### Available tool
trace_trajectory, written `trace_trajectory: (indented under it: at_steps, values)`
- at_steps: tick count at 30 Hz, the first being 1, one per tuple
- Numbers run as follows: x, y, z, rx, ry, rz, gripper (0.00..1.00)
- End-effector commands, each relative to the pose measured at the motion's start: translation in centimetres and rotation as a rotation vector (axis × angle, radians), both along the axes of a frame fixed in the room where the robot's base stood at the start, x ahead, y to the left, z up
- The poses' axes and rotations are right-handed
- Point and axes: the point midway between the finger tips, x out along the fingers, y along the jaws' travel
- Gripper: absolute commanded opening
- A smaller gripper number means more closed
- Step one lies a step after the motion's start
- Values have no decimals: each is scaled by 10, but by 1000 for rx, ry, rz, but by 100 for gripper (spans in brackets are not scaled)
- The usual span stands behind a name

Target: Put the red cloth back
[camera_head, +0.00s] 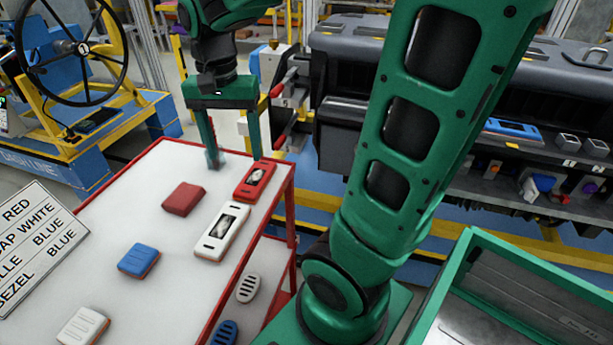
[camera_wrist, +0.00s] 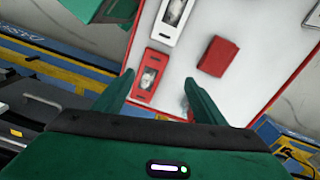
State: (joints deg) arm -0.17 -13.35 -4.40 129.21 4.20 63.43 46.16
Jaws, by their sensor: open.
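I cannot pick out a red cloth for certain. A plain red block-like piece (camera_head: 183,198) lies on the white-topped red cart (camera_head: 172,245); it also shows right of my fingers in the wrist view (camera_wrist: 217,56). A small greyish patch by one fingertip is unclear.
A white panel (camera_head: 222,232), a blue piece (camera_head: 139,259) and a white ribbed piece (camera_head: 83,327) lie on the cart. A sign (camera_head: 38,245) stands at left. A shelf (camera_head: 480,186) at right holds small coloured items, including a reddish one (camera_head: 528,191).

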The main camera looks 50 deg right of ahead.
Motion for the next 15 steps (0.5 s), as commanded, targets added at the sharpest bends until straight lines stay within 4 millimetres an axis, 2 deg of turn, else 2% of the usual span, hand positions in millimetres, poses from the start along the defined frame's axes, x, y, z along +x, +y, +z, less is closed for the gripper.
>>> trace_trajectory:
  at_steps: [1, 3, 9, 12, 15]
  values:
    - [-20, -15, -4, 1, 0, 29, 65]
    - [-46, -33, -11, 2, -1, 94, 65]
    - [-116, -63, -33, 15, 3, 263, 65]
    - [-140, -69, -43, 21, 3, 326, 65]
    - [-153, -72, -48, 25, 2, 365, 65]
